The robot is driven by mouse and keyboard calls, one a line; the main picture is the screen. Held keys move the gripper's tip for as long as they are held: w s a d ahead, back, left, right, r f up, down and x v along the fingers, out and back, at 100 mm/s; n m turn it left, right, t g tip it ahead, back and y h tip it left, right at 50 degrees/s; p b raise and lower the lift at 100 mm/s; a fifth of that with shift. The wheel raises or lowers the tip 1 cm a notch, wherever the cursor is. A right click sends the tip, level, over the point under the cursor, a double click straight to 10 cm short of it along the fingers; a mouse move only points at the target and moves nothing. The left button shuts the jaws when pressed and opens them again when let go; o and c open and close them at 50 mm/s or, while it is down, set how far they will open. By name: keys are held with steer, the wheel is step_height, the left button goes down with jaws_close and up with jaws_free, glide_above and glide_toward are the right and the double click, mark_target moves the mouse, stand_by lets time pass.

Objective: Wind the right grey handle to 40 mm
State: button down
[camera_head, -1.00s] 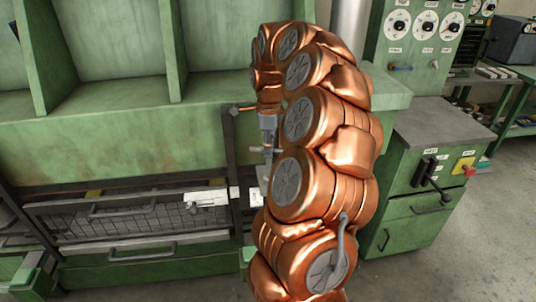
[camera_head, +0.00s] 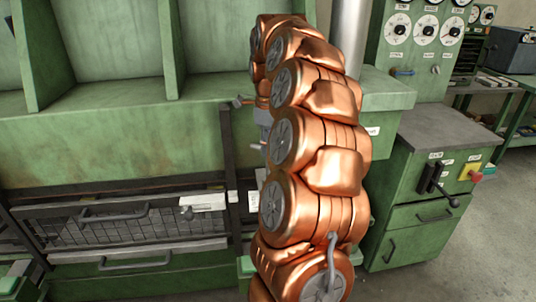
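My copper-coloured arm rises through the middle of the view and bends down at the far end. My gripper (camera_head: 262,143) is a small grey shape at the left of the arm, close to the front of the green machine (camera_head: 110,140). The arm's links hide much of it, and its fingers are too small to read. A small grey handle (camera_head: 243,101) sticks out of the machine's front, just above and left of my gripper. I cannot tell whether they touch, or whether this is the right grey handle. No millimetre scale is readable.
A mesh guard with a grey bar handle (camera_head: 112,215) is low at the left. A green cabinet (camera_head: 420,225) with a black lever (camera_head: 432,180) and a red knob (camera_head: 476,177) stands at the right. Dials (camera_head: 398,28) are above. Grey floor is open at the far right.

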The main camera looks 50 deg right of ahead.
steer(key=shift+f+m+b, duration=0.25)
steer(key=shift+m+b, duration=0.35)
steer(key=shift+b, duration=0.4)
steer(key=shift+r+m+b, duration=0.15)
steer(key=shift+m+b, duration=0.35)
steer(key=shift+b, duration=0.35)
